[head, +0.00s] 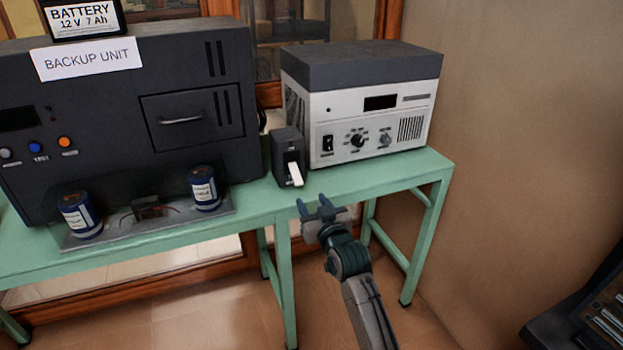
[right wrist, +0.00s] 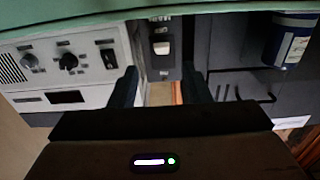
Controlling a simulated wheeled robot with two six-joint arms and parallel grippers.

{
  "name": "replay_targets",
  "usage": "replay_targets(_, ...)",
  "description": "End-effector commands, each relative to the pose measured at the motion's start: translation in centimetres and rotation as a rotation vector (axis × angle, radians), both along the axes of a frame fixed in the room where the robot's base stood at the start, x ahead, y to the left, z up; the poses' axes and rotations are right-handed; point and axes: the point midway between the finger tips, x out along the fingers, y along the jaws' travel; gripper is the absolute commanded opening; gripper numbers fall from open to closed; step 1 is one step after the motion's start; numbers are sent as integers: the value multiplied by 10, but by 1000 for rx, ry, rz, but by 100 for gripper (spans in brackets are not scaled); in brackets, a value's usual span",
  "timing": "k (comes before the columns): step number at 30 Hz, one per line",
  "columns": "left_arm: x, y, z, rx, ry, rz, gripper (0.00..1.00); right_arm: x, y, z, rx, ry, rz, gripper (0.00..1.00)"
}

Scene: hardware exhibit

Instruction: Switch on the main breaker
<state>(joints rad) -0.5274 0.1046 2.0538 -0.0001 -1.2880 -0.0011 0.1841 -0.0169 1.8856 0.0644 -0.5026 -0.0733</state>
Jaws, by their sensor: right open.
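The main breaker (head: 286,148) is a small dark box on the green table, between the black backup unit and the white-and-grey instrument. Its white lever (head: 295,174) sticks out at the front and slants down. My right gripper (head: 313,204) is open and empty, in front of the table edge, below and slightly right of the lever and apart from it. In the right wrist view, which is upside down, the breaker (right wrist: 162,68) and its white lever (right wrist: 161,47) appear between the two open fingers (right wrist: 160,90). My left gripper is not in view.
The backup unit (head: 200,60) fills the left, with blue cans (head: 203,188) on a metal plate before it. The white instrument (head: 400,115) stands close on the breaker's right. The green table (head: 400,175) ends at the right. Open floor lies in front.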

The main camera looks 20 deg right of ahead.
Motion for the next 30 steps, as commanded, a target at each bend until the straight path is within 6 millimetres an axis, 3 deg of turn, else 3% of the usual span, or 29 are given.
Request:
replay_targets(5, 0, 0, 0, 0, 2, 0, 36, 19, 1, 4, 0, -5, 0, 44)
replay_targets(12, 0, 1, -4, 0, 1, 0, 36, 66, 2, 3, 0, -3, 0, 44)
replay_targets(18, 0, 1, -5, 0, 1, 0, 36, 94, 3, 2, 0, -3, 0, 44)
replay_targets(30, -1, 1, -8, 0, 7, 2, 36, 106, 4, 1, 0, -2, 0, 44)
